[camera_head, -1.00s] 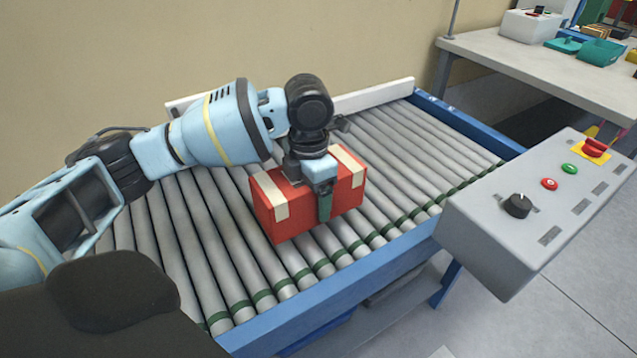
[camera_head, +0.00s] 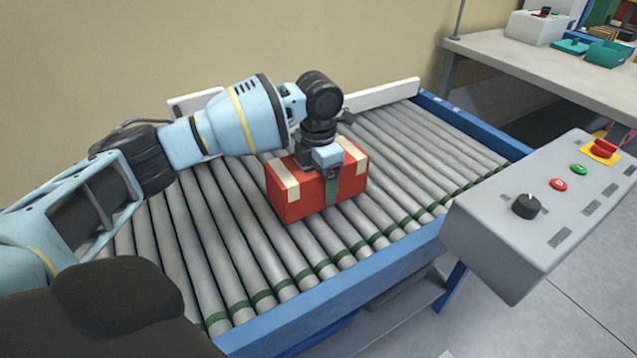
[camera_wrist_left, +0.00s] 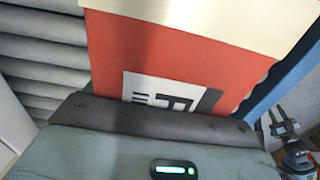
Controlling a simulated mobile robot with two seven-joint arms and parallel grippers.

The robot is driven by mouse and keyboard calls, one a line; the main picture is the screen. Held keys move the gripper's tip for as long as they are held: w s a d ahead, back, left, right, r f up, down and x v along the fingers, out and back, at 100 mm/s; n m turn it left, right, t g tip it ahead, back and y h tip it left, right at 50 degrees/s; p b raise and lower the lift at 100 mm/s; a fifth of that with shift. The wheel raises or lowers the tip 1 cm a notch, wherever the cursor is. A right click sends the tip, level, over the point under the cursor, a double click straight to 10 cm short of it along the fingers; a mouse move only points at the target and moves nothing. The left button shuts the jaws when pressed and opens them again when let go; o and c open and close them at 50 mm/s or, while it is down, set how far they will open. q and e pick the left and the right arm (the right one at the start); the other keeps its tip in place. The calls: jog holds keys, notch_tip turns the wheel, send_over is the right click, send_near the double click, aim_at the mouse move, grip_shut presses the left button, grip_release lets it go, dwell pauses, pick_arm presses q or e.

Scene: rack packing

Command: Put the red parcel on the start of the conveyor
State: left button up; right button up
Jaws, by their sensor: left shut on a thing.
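The red parcel (camera_head: 306,205) with cream tape strips is over the grey conveyor rollers (camera_head: 385,222), near the middle of the visible bed. My left gripper (camera_head: 331,183) reaches down on it from above and is shut on it, one finger showing on the near face. I cannot tell whether the parcel's underside touches the rollers. In the left wrist view the parcel (camera_wrist_left: 180,55) fills the middle, with a black-and-white label partly hidden by the gripper. My right gripper is not in view.
A grey control box (camera_head: 530,230) with a black knob and red and green buttons stands at the right. A blue rail (camera_head: 370,270) edges the conveyor's near side. A table (camera_head: 545,70) with bins stands at the back right. Rollers right of the parcel are clear.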

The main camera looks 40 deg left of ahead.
pick_arm(q)
jog(key=shift+f, duration=0.5)
jog(key=shift+f, duration=0.2)
jog(key=o, duration=1.3)
jog(key=shift+r, duration=0.1)
jog(key=shift+r, duration=0.35)
notch_tip(320, 180, up, 10)
jog(key=shift+r+p, duration=0.1)
jog(key=shift+p, duration=0.7)
jog(key=shift+r, duration=0.65)
